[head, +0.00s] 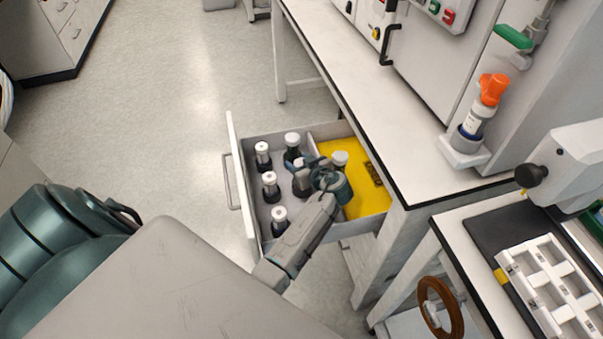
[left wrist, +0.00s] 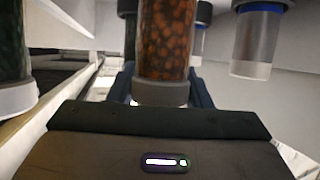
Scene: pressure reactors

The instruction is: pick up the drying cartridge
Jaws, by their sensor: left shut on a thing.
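A drying cartridge (left wrist: 163,45) filled with orange-brown beads stands between the fingers of my left gripper in the left wrist view, with a grey end piece at its bottom. In the head view my left gripper (head: 318,174) is inside the open drawer (head: 246,200), shut on this cartridge. The gripper largely hides it there, and I cannot tell whether it is clear of the drawer floor. My right gripper is not in view.
Several dark, white-capped cartridges (head: 270,186) stand left in the drawer, with a green one (head: 292,150) behind. A pale-capped one (head: 339,159) stands by the yellow section (head: 356,206). An orange-topped cartridge (head: 481,108) sits in a bench holder. The bench edge is close right.

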